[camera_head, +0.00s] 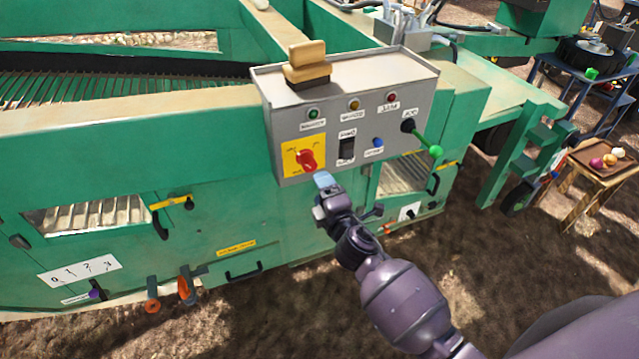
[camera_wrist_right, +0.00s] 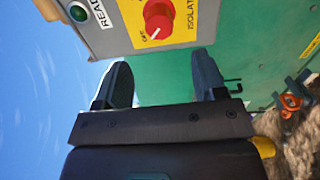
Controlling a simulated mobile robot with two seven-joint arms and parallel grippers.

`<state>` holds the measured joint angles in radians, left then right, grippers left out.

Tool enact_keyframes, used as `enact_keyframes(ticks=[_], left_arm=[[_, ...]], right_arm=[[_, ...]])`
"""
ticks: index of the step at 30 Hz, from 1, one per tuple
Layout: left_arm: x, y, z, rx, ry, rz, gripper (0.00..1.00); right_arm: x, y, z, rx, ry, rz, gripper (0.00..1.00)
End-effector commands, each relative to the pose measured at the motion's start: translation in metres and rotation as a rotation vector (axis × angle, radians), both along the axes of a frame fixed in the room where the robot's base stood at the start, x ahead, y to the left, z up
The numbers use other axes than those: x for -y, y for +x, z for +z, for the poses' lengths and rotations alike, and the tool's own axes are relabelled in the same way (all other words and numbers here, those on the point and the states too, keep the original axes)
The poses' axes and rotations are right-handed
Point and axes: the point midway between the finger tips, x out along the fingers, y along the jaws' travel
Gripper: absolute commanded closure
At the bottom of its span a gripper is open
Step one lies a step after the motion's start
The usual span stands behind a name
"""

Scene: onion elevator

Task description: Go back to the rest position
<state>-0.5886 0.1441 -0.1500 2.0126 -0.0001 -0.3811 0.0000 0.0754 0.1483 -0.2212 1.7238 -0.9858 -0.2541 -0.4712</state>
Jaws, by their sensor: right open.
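My right gripper (camera_head: 325,190) is in front of the green machine, just below the lower edge of the grey control box (camera_head: 385,82). In the right wrist view its two fingers (camera_wrist_right: 165,85) are apart with nothing between them. The red rotary knob (camera_head: 306,160) on its yellow plate is just above and left of the gripper, and the gripper does not touch it. The knob (camera_wrist_right: 158,18) also shows beyond the fingertips in the right wrist view. My left gripper does not show in either view.
A lever with a green ball (camera_head: 435,151) sticks out from the box's right side. Orange handles (camera_head: 186,288) and a black handle (camera_head: 160,226) stand out from the machine's lower panel. A small table with a tray (camera_head: 603,158) is at far right. Bare soil lies in front.

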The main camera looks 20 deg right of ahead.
Motion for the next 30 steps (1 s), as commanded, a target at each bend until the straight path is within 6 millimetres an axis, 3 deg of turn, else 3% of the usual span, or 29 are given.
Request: enact_keyframes(ticks=[18, 25, 30], left_arm=[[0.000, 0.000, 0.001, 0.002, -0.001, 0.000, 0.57], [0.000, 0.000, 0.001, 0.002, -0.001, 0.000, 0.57], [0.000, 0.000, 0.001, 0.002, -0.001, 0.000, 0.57]], right_arm=[[0.000, -0.001, 0.000, -0.003, 0.033, -0.002, 0.36], [0.002, -0.005, 0.009, -0.055, 0.479, -0.010, 0.36], [0.017, -0.047, -0.018, -0.172, 0.883, -0.066, 0.36]])
